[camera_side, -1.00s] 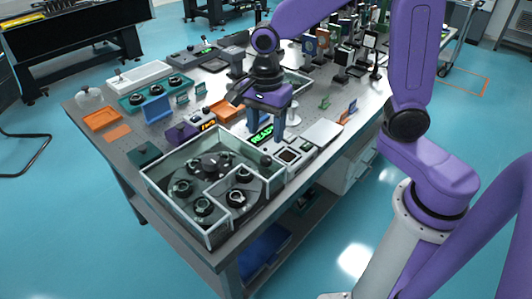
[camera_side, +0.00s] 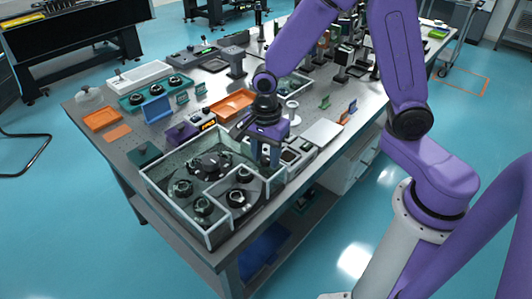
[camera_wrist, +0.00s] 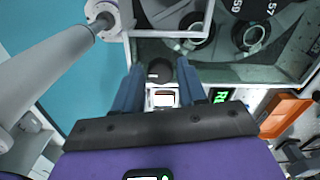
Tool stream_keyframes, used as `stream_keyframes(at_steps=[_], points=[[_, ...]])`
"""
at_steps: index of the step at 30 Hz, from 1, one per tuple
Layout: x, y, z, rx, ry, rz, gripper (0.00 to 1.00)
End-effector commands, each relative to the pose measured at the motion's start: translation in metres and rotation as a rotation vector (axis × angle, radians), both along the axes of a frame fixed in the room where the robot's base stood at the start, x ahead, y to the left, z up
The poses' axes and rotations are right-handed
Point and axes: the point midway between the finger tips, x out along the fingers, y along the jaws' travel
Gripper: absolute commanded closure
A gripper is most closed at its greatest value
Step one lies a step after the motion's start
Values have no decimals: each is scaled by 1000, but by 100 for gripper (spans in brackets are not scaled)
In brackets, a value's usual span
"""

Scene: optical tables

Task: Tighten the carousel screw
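The dark carousel (camera_side: 215,187) sits inside a clear-walled box (camera_side: 208,238) at the table's near corner, with several round black holders on it. In the wrist view, part of the carousel (camera_wrist: 258,12) shows at the top, with numbers on its holders. I cannot single out the screw. My gripper (camera_side: 268,160) points down just beyond the box's right corner, outside the walls. In the wrist view, the fingers of my gripper (camera_wrist: 158,75) are apart. A dark round part (camera_wrist: 160,70) and a small white item with a red mark (camera_wrist: 163,98) show between them; contact is unclear.
A lit green display (camera_wrist: 220,95) lies beside the fingers. An orange tray (camera_side: 232,104) stands behind the gripper, and a pale flat plate (camera_side: 322,132) lies to its right. A teal rack with black rings (camera_side: 153,93) stands farther left. The box walls are close to the gripper.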

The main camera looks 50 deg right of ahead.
Motion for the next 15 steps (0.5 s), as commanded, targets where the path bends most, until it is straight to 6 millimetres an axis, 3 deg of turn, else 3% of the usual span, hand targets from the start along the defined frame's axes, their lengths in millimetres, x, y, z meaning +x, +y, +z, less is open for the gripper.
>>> stream_keyframes(at_steps=[1,3,15], points=[[0,0,0,0,0,0,77],[0,0,0,0,0,0,100],[0,0,0,0,0,54,100]])
